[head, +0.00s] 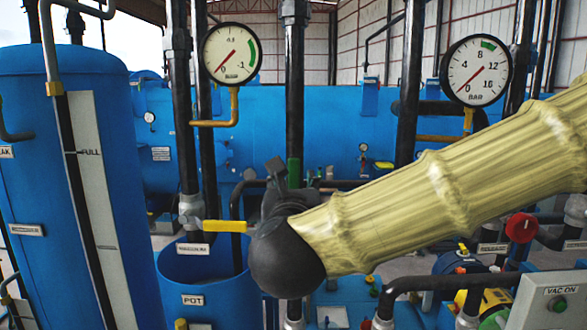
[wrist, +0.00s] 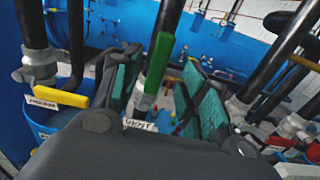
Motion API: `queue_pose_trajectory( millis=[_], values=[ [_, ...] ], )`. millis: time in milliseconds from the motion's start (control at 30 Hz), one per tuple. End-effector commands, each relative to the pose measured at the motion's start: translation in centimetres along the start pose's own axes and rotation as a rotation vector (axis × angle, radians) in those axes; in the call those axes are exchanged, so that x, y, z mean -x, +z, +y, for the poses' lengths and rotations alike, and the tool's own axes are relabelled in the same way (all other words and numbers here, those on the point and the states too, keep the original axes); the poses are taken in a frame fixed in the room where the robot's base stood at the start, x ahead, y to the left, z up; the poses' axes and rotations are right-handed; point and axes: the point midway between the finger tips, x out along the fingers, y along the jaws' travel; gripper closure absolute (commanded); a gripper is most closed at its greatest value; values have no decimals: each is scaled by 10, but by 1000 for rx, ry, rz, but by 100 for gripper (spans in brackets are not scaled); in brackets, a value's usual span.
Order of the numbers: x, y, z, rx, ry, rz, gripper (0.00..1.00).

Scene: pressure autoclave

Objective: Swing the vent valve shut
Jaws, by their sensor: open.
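The vent valve's green handle (wrist: 158,62) stands roughly upright along its dark pipe in the wrist view, above a white tag reading VENT (wrist: 140,125). Its upper part also shows in the head view (head: 294,172), just behind my gripper. My gripper (wrist: 160,58) is open, with one green-padded finger to each side of the handle. A gap shows between the handle and the right pad; the left pad is nearer, and I cannot tell whether it touches. In the head view my gripper (head: 284,180) points away from me, and my own wrist and sleeved arm hide the valve body.
A yellow valve handle (head: 224,226) lies level close to the left of my gripper, on the neighbouring pipe. A blue pot (head: 195,282) and a tall blue tank (head: 80,130) stand left. Two gauges hang above. A red knob (head: 521,228) and VAC ON panel (head: 553,300) are right.

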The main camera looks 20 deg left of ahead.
Motion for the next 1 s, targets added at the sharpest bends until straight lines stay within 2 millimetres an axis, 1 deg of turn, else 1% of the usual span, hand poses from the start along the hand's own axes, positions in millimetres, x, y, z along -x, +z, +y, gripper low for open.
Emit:
queue_pose_trajectory(
  millis=[33,200,400,600,900,967,1000],
  values=[
    [-8,4,0,1,-1,2,57],
    [-34,4,0,2,-2,2,57],
    [-55,2,0,3,-1,1,57],
    [-64,0,0,2,0,1,57],
    [-66,-1,0,3,1,1,57],
    [-66,-1,0,3,1,1,68],
    [-66,-1,0,3,1,1,75]
  ],
)
